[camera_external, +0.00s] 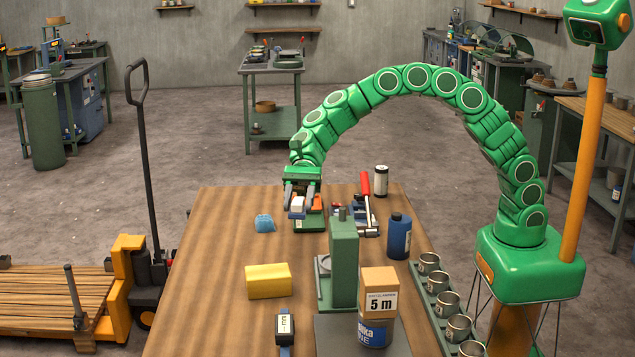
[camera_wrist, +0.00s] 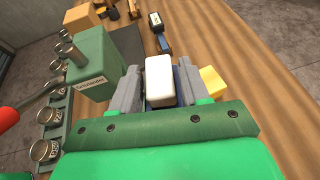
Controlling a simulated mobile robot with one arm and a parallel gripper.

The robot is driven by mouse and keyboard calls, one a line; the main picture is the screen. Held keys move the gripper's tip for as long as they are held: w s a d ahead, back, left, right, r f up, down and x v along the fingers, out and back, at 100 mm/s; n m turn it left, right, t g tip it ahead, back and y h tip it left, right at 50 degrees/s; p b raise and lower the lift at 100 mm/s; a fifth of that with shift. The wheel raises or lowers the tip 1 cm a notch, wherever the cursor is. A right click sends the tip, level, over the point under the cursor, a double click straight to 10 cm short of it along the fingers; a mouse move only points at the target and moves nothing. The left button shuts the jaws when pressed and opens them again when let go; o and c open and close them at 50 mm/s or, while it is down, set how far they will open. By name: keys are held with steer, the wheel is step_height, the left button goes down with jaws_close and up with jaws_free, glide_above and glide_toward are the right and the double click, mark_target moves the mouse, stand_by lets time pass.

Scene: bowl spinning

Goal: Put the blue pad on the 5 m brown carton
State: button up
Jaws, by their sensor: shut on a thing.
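My gripper (camera_external: 298,205) is over the far part of the wooden table, shut on a white block (camera_wrist: 160,80). Bluish parts show around the block; I cannot tell whether they belong to it. A small blue pad-like piece (camera_external: 264,223) lies on the table just left of my gripper, apart from it. The brown carton marked 5 m (camera_external: 380,283) sits on a blue tin (camera_external: 374,332) at the near right of the table; a brown box at the upper left of the wrist view (camera_wrist: 82,19) looks like the same carton.
A green upright fixture (camera_external: 344,260) stands between my gripper and the carton. The table's left side (camera_external: 205,260) is clear.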

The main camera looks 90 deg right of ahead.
steer(key=shift+n+g, duration=0.5)
steer(key=shift+g, duration=0.1)
steer(key=s+a+r, duration=0.2)
steer(key=s+a, duration=0.1)
steer(key=a, duration=0.1)
steer(key=s+a+r, duration=0.3)
steer(key=s+a, duration=0.1)
steer(key=s+a+r, duration=0.3)
steer(key=s+a, duration=0.1)
steer(key=shift+s+a, duration=0.2)
steer(key=shift+s, duration=0.05)
steer(key=s+a+r+n+g, duration=0.1)
steer(key=s+a+r, duration=0.25)
steer(key=s, duration=0.35)
steer(key=s+a+r, duration=0.2)
steer(key=s+a, duration=0.2)
steer(key=s, duration=0.3)
glide_above(379, 274)
steer(key=s, duration=0.1)
steer(key=f, duration=0.9)
steer(key=shift+d, duration=0.4)
steer(key=shift+w+a+f, duration=0.2)
steer(key=shift+w+f, duration=0.05)
steer(key=shift+f, duration=0.2)
steer(key=shift+w+a+f, duration=0.2)
steer(key=shift+f, duration=1.45)
steer(key=shift+f, duration=0.15)
steer(key=o, duration=1)
steer(key=shift+o, duration=0.2)
